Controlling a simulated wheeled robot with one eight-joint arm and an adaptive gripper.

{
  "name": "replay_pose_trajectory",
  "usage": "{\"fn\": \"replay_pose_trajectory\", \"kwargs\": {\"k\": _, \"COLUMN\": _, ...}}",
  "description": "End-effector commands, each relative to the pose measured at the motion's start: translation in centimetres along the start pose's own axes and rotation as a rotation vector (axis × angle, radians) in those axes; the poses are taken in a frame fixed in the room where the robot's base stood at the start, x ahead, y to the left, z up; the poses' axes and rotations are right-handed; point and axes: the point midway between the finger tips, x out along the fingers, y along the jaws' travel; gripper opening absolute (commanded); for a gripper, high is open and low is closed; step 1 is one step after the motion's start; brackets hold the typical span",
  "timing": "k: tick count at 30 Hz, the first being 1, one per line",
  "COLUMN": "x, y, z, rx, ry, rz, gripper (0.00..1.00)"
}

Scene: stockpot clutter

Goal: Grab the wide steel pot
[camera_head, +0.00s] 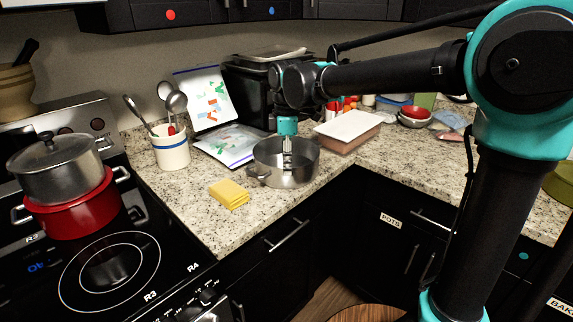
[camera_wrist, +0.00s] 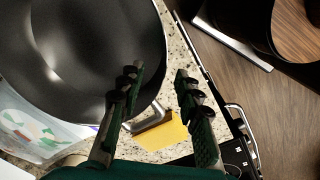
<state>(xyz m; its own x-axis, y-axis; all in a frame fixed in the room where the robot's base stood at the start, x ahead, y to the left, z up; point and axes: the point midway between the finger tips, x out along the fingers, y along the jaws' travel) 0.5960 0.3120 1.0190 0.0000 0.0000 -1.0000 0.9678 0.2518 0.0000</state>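The wide steel pot (camera_head: 296,178) stands open and empty-looking on the granite counter near its front edge. In the wrist view its dark interior (camera_wrist: 75,60) fills the upper left, and a side handle (camera_wrist: 150,119) shows at its rim. My gripper (camera_head: 287,158) points down at the pot in the head view. In the wrist view my gripper (camera_wrist: 158,80) is open, with one finger over the pot's inside and the other beyond its rim. The rim and handle show between the fingers. I cannot tell whether the fingers touch the pot.
A lidded steel pot (camera_head: 57,167) sits on a red pot (camera_head: 68,215) on the stove. The counter's front edge is close.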

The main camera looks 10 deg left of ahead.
Motion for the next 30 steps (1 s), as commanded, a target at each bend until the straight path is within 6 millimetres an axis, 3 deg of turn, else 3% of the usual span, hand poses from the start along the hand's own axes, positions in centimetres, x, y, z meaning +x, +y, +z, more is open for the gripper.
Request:
{"fn": "replay_pose_trajectory", "kwargs": {"k": 8, "x": 2.0, "y": 0.0, "z": 0.0, "rx": 0.001, "ry": 0.000, "rz": 0.000, "gripper": 0.34}}
{"fn": "replay_pose_trajectory", "kwargs": {"k": 16, "x": 5.6, "y": 0.0, "z": 0.1, "rx": 0.001, "ry": 0.000, "rz": 0.000, "gripper": 0.34}}
{"fn": "replay_pose_trajectory", "kwargs": {"k": 26, "x": 6.3, "y": 0.0, "z": 0.1, "rx": 0.001, "ry": 0.000, "rz": 0.000, "gripper": 0.34}}
{"fn": "replay_pose_trajectory", "kwargs": {"k": 30, "x": 6.2, "y": 0.0, "z": 0.1, "rx": 0.001, "ry": 0.000, "rz": 0.000, "gripper": 0.17}}
